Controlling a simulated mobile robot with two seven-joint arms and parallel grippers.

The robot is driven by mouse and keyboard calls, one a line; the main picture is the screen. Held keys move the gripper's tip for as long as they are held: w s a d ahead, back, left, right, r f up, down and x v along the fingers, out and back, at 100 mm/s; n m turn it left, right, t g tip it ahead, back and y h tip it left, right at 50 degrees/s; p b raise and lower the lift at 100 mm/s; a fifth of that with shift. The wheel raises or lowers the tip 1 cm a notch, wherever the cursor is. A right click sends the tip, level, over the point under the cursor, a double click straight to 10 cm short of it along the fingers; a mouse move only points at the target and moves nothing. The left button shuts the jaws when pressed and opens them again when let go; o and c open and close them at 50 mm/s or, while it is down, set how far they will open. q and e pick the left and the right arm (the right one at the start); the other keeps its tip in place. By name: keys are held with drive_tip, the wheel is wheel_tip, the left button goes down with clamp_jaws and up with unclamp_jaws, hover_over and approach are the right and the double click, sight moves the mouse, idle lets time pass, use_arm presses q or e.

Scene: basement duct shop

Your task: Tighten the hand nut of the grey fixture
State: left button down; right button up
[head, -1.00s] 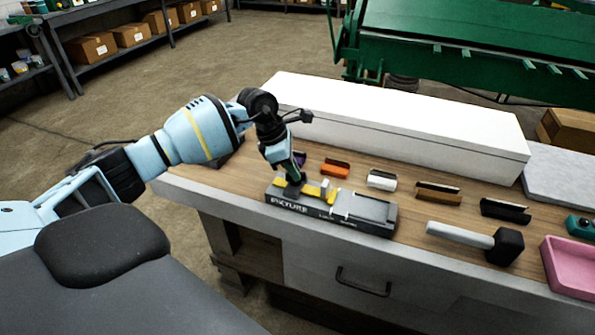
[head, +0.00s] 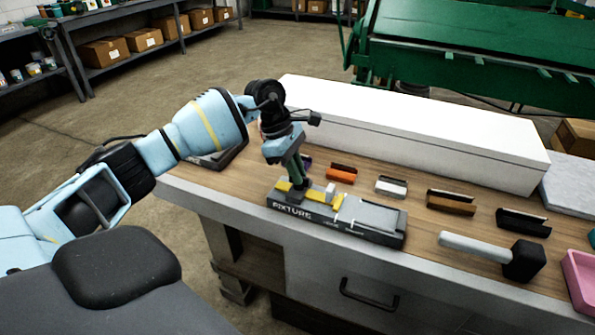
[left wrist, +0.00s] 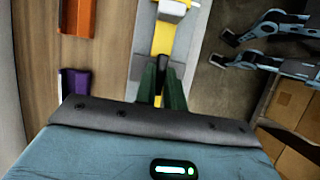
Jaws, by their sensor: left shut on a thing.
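The grey fixture (head: 375,222) lies on the wooden bench top near the front edge. It has a dark front face lettered FIXTURE, yellow parts and a small white block (head: 331,189). My left gripper (head: 298,184) comes down at its left end, fingers tilted. In the left wrist view, the green fingers (left wrist: 160,92) are shut on a small dark part in line with the yellow strip (left wrist: 164,38) of the fixture. This looks like the hand nut, mostly hidden between the fingers. My right gripper is not in view.
Behind the fixture stand small orange (head: 341,173), white (head: 391,187), brown (head: 451,203) and black (head: 523,223) holders. A mallet (head: 490,252) lies to the right, beside a pink tray (head: 580,285). A long white box (head: 420,130) stands along the back.

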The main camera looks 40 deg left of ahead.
use_arm(q)
drive_tip(key=c, duration=1.5)
unclamp_jaws()
drive_tip(key=shift+v, duration=3.95)
drive_tip(key=shift+d, duration=0.1)
